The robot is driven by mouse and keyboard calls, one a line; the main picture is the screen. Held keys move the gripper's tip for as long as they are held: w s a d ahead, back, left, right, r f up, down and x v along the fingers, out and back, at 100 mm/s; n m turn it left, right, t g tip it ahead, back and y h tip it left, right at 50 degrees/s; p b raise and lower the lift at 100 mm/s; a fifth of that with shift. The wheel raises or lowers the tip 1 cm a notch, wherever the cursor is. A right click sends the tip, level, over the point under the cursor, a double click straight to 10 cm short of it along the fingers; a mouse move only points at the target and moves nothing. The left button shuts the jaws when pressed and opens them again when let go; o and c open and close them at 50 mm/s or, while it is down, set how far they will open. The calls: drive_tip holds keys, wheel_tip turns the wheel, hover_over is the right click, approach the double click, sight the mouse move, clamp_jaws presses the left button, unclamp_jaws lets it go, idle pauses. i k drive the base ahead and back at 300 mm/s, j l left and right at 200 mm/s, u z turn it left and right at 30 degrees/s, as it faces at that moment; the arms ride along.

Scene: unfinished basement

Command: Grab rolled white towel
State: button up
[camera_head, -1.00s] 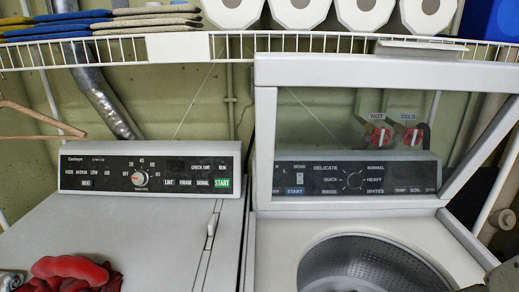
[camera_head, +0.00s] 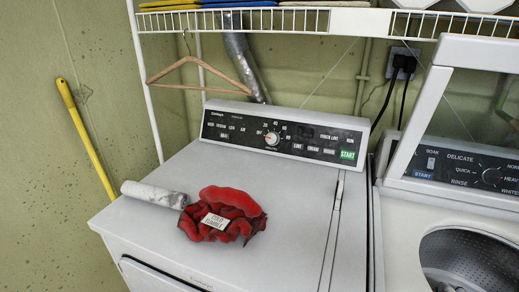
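A white, grey-mottled roll (camera_head: 155,194) lies on its side near the left front of the dryer top (camera_head: 285,205), beside a crumpled red cloth (camera_head: 222,214). It may be the rolled white towel, but its material is hard to tell. At the top right, the lower parts of white rolls (camera_head: 414,3) show on the wire shelf, cut off by the picture edge. My gripper is not in view.
A washer (camera_head: 408,225) with its lid raised stands at right. A wooden hanger (camera_head: 190,64) hangs under the wire shelf (camera_head: 240,20), which holds folded cloths. A yellow pole (camera_head: 85,138) leans on the left wall.

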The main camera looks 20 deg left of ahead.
sight(171, 199)
drive_tip(key=u, duration=1.55)
drive_tip(key=i+j+z, duration=0.6)
drive_tip(key=j+z, duration=0.15)
drive_tip(key=j, duration=0.1)
